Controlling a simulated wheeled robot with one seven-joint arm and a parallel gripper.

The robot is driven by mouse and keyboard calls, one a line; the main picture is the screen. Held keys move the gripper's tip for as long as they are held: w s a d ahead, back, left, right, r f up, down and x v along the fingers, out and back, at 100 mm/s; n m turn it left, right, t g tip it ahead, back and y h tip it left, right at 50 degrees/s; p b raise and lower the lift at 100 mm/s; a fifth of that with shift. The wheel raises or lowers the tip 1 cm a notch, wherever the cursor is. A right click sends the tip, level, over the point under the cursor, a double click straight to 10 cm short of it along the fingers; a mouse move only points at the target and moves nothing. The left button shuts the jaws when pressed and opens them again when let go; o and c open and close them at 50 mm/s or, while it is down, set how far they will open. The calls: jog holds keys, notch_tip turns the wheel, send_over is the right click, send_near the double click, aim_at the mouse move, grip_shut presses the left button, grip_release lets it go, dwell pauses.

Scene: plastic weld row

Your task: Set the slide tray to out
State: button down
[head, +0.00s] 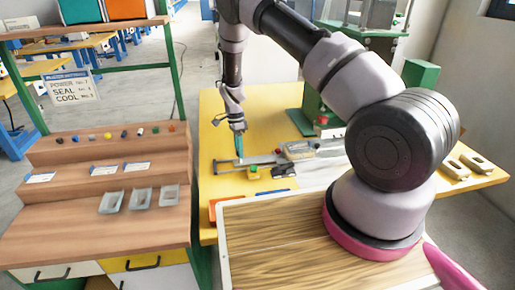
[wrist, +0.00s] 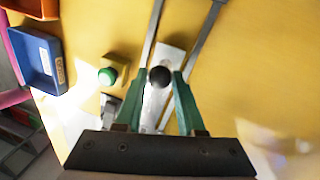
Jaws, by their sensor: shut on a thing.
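The slide tray (wrist: 174,55) is a pale narrow plate between two metal rails on the yellow table, with a round black knob (wrist: 158,77) on it. In the wrist view my gripper (wrist: 160,80) has its green fingers on both sides of the knob, shut on it. In the head view my gripper (head: 239,150) points down at the left part of the rails (head: 262,159). The fingers hide the knob there, and the tray plate is hard to make out.
A yellow box with a green button (head: 254,171) stands just in front of the rails; it also shows in the wrist view (wrist: 107,76). A blue bin (wrist: 38,60) lies beyond it. A grey fixture (head: 299,150) stands at the rails' right. The table's left part is clear.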

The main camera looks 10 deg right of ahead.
jog(key=a, duration=0.7)
jog(key=c, duration=0.5)
grip_release()
jog(key=shift+a, duration=0.1)
jog(key=r, duration=0.3)
jog(key=w+r, duration=0.1)
jog(key=r, duration=0.3)
jog(key=w+r, duration=0.1)
jog(key=r, duration=0.2)
jog(key=shift+a+r, duration=0.1)
jog(key=shift+r, duration=0.2)
